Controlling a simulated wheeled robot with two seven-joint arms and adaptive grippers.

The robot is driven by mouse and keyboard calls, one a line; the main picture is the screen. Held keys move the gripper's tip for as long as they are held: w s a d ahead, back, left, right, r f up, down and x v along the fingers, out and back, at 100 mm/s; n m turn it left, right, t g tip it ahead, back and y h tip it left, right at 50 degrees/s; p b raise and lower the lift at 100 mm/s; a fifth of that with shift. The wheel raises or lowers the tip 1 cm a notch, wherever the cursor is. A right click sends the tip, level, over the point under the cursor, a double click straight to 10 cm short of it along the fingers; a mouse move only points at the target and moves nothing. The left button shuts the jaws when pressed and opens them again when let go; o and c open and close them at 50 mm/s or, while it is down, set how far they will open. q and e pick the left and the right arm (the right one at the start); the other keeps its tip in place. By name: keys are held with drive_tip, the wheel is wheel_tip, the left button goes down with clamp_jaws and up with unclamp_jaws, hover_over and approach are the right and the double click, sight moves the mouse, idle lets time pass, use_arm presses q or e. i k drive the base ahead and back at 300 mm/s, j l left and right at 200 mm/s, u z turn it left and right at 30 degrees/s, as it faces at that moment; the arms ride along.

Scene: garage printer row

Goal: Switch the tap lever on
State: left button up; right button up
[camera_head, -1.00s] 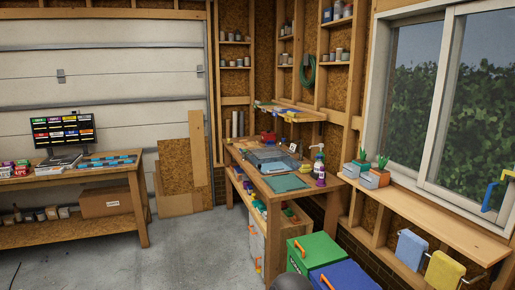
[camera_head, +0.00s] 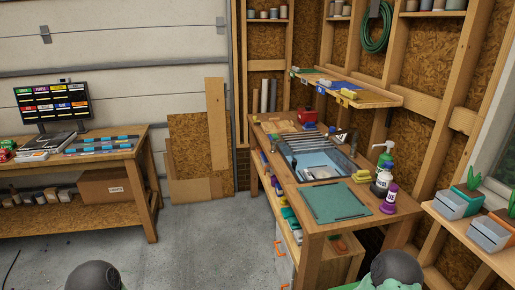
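A wooden workbench (camera_head: 312,222) stands ahead of me, right of centre. A sink basin (camera_head: 322,165) is set in its top, with a ribbed grey drainer (camera_head: 300,142) at its far end. A small metallic fitting (camera_head: 341,138), perhaps the tap, stands at the basin's right rear side. It is too small to tell its lever or the lever's position. Dark rounded parts at the bottom left and bottom right appear to be my own arms. Neither of my grippers shows.
A green mat (camera_head: 335,202), a green pump bottle (camera_head: 384,158), a white bottle (camera_head: 382,181) and a purple bottle (camera_head: 389,198) stand on the bench's near half. A shelf (camera_head: 345,95) hangs above. Planters (camera_head: 458,203) sit at right. Floor (camera_head: 205,245) is clear.

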sight(273, 143)
drive_tip(key=i+z, duration=0.2)
drive_tip(key=i, duration=0.45)
drive_tip(key=i+j+z, duration=0.1)
drive_tip(key=i+j, duration=0.7)
drive_tip(key=i, duration=0.25)
drive_tip(key=i+j, duration=0.9)
drive_tip(key=i+l+z, duration=0.05)
drive_tip(key=i, duration=0.05)
